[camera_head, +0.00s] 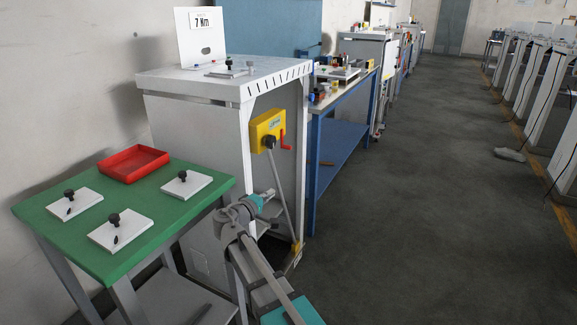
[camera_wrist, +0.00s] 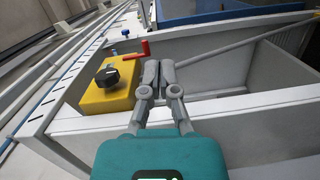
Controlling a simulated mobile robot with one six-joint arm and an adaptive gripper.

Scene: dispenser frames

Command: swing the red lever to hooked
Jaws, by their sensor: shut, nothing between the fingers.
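The red lever (camera_head: 284,141) is a small bent handle at the right side of a yellow box (camera_head: 262,127), which is mounted on the white cabinet. In the wrist view the red lever (camera_wrist: 137,51) shows just beyond and left of my fingertips, beside the yellow box (camera_wrist: 105,101). A gap seems to lie between the fingertips and the lever; its depth is hard to judge. My gripper (camera_wrist: 159,66) is shut and empty. In the head view my gripper (camera_head: 272,194) is below the yellow box. Whether the lever is hooked cannot be told.
A black knob (camera_head: 268,142) is on the yellow box, and a grey rod (camera_head: 284,195) slopes down from it. The white cabinet's frame (camera_head: 247,165) stands close by. A green table (camera_head: 150,200) with a red tray (camera_head: 134,177) is at left.

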